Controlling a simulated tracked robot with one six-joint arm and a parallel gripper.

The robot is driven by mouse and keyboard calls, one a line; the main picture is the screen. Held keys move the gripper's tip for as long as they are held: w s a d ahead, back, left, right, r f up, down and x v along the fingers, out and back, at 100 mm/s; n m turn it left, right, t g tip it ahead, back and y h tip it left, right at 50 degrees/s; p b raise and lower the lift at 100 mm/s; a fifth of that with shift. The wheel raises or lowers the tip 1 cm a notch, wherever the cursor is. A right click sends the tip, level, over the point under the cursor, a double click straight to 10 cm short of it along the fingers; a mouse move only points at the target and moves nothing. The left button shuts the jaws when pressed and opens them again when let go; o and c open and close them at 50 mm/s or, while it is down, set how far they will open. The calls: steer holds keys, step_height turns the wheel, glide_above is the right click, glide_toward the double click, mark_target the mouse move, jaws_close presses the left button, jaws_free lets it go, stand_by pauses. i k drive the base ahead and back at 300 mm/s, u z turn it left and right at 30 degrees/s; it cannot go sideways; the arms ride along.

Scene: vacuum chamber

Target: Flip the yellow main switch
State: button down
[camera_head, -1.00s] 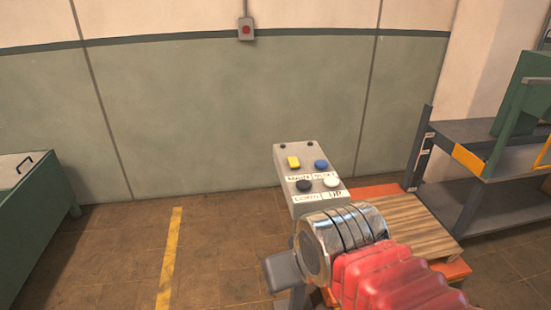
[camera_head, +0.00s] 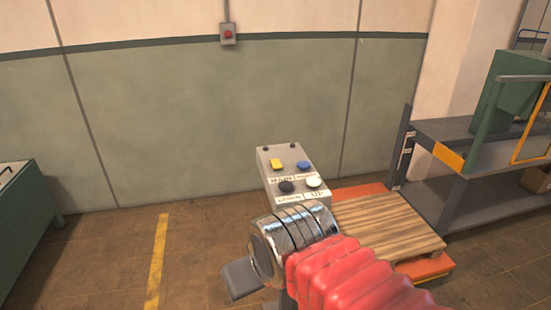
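The yellow main switch (camera_head: 277,165) sits at the upper left of a grey control box (camera_head: 267,182), above a label reading MAIN. A blue button (camera_head: 304,165) is to its right. A black button (camera_head: 286,187) and a white button (camera_head: 314,183) are below, by labels that seem to read DOWN and UP. My gripper (camera_head: 238,280) is at the end of my red-sleeved arm with a metal collar, in front of and below the box, apart from the switch. Only one grey finger-like part shows, so its opening is hidden.
An orange pallet lift with a wooden pallet (camera_head: 388,225) is right of the box. A grey shelf bench (camera_head: 480,150) stands further right. A green cabinet (camera_head: 25,225) is at the left. A red wall button (camera_head: 228,34) is on the back wall. The floor by the yellow line is clear.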

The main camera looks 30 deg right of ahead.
mark_target(277, 164)
steer(key=z, duration=0.05)
steer(key=i, duration=1)
steer(key=u, duration=0.05)
